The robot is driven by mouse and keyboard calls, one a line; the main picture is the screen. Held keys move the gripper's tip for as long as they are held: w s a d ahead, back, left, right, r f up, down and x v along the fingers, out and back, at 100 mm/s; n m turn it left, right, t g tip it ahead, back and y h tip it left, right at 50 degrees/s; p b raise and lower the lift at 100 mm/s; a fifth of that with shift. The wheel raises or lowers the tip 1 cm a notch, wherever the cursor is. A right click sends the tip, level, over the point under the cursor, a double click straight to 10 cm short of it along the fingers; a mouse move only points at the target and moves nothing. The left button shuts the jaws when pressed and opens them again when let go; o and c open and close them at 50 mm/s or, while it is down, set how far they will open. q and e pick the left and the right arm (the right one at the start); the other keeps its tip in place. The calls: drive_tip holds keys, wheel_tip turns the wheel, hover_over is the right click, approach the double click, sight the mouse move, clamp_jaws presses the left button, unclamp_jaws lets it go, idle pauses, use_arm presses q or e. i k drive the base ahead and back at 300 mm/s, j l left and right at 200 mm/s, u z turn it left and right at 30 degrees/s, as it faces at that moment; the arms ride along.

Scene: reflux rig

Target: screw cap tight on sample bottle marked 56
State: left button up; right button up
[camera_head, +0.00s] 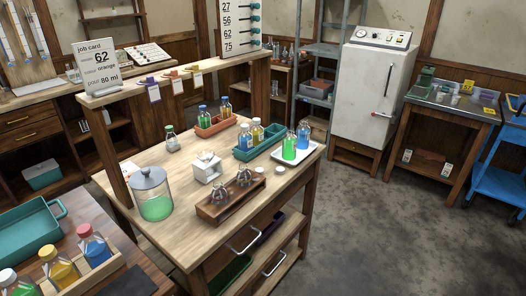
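Neither gripper shows in the head view. Several small bottles stand on the wooden bench (150,165), but their markings are too small to read, so I cannot tell which is 56. A teal crate (246,154) and an orange crate (208,131) hold more bottles. A lone bottle with a green cap (172,143) stands at the back left. Two pale discs, perhaps caps, lie in front: one disc (280,170) and another disc (260,170).
A lidded glass jar (152,197), a white block-shaped device (207,168) and a wooden holder with glassware (227,207) occupy the bench front. A number board (240,27) lists 27, 56, 62, 75. Floor at right is clear.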

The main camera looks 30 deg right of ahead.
sight(290, 141)
drive_tip(key=i+l, duration=0.2)
drive_tip(key=l, duration=0.15)
drive_tip(key=i+l, duration=0.2)
drive_tip(key=l, duration=0.2)
drive_tip(key=i+l, duration=0.15)
drive_tip(key=l, duration=0.2)
drive_tip(key=i+l+u, duration=0.1)
drive_tip(key=l, duration=0.3)
drive_tip(key=i+l, duration=0.3)
drive_tip(key=l, duration=0.05)
